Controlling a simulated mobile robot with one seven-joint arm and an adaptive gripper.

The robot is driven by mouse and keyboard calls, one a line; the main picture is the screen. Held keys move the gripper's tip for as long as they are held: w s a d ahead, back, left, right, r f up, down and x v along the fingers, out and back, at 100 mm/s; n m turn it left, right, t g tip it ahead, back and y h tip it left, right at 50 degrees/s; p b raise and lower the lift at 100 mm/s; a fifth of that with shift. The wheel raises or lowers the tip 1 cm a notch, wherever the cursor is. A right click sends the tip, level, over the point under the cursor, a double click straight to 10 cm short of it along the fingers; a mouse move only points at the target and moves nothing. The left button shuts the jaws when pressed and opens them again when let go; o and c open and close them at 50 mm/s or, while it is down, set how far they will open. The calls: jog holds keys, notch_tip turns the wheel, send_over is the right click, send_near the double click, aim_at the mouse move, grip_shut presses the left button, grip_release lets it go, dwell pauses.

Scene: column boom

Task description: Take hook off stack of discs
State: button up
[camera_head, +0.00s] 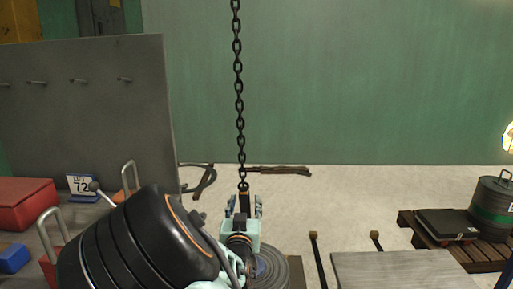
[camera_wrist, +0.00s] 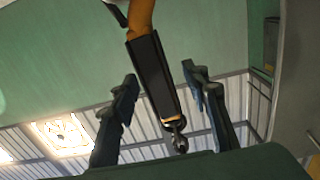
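The hook hangs on a dark chain (camera_head: 239,95). Its dark sleeve with an orange band (camera_head: 244,188) stands upright in the head view. In the wrist view the sleeve (camera_wrist: 152,75) runs between my fingers, with an orange part of the hook (camera_wrist: 141,15) at the top edge. My gripper (camera_head: 244,204) has a finger on each side of the sleeve. The fingers (camera_wrist: 159,74) look apart, with a gap beside the sleeve. The grey stack of discs (camera_head: 279,271) is below and behind my gripper, mostly hidden by my arm. The hook's contact with the stack is hidden.
A grey pegboard panel (camera_head: 90,120) stands at left, with a red box (camera_head: 24,203) and a number sign (camera_head: 82,187) before it. A grey plate (camera_head: 400,270) lies at lower right. A pallet (camera_head: 490,255) bears a drum (camera_head: 492,208). Open floor lies behind the chain.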

aim_at(243, 186)
grip_shut()
jog(key=shift+w+a+r+p, duration=0.1)
jog(key=shift+r+p, duration=0.2)
jog(key=shift+r, duration=0.15)
jog(key=shift+w+a+r+p, duration=0.1)
jog(key=shift+r+p, duration=0.15)
jog(key=shift+r, duration=0.2)
jog(key=shift+a+r+p, duration=0.1)
jog(key=shift+r+p, duration=1.4)
jog(key=shift+r, duration=0.7)
jog(key=shift+s, duration=0.1)
jog(key=shift+s+d, duration=0.1)
jog(key=shift+d, duration=0.6)
